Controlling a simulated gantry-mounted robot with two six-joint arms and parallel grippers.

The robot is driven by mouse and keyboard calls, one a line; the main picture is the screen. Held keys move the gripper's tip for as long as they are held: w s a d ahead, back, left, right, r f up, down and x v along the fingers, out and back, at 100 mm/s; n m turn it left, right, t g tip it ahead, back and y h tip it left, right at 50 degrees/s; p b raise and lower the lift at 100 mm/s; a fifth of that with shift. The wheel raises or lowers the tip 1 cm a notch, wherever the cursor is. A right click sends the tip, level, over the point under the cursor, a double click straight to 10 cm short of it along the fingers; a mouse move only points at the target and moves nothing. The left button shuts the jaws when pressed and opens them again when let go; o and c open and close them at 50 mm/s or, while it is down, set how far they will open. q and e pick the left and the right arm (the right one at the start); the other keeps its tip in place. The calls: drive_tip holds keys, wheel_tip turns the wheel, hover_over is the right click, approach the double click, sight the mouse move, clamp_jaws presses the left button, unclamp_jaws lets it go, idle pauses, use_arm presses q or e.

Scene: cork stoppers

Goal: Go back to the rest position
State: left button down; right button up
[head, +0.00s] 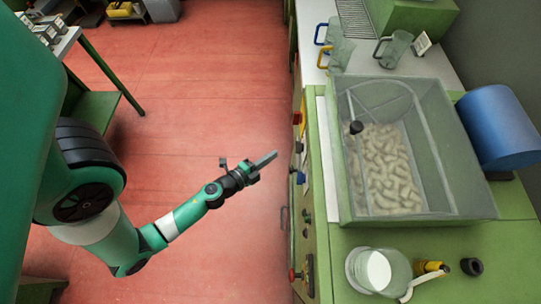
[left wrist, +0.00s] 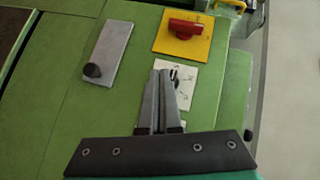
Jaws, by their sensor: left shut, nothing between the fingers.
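My left gripper (head: 264,161) is shut and empty. In the head view it hangs over the red floor, left of the green machine's control side and apart from it. In the left wrist view the closed fingers (left wrist: 160,98) point toward a green panel (left wrist: 125,75). My right gripper is in neither view.
The green machine (head: 335,235) holds a clear bin (head: 440,150) of cork stoppers (head: 385,175). A pitcher (head: 378,270) stands at its front and a blue cylinder (head: 497,125) at right. A red switch (left wrist: 187,30) sits on the panel. The floor (head: 190,110) is clear.

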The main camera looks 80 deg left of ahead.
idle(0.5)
use_arm(q)
drive_tip(key=w+a+r+n+t+y, duration=0.35)
drive_tip(key=w+r, duration=0.55)
drive_tip(key=r, duration=0.5)
drive_tip(key=w+d+r+n+t, duration=0.1)
drive_tip(key=w+d+r+n, duration=0.15)
drive_tip(key=r, duration=0.65)
drive_tip(key=w+d+r+n+t, duration=0.1)
drive_tip(key=w+r+n, duration=0.25)
drive_tip(key=r, duration=0.55)
drive_tip(key=w+d+r+n+t, duration=0.1)
drive_tip(key=w+r+n+t, duration=0.15)
drive_tip(key=r, duration=0.75)
drive_tip(key=s+d+r+m+t+h, duration=0.25)
drive_tip(key=d+r+h, duration=0.55)
drive_tip(key=r, duration=0.4)
drive_tip(key=s+d+r+m+t+h, duration=0.1)
drive_tip(key=s+d+r+t+h, duration=0.35)
drive_tip(key=d+r, duration=0.65)
wheel_tip(320, 180, up, 37)
drive_tip(key=w+a+g+p, duration=0.1)
drive_tip(key=p, duration=3.5)
drive_tip(key=shift+w+a+f, duration=0.2)
drive_tip(key=shift+a, duration=0.1)
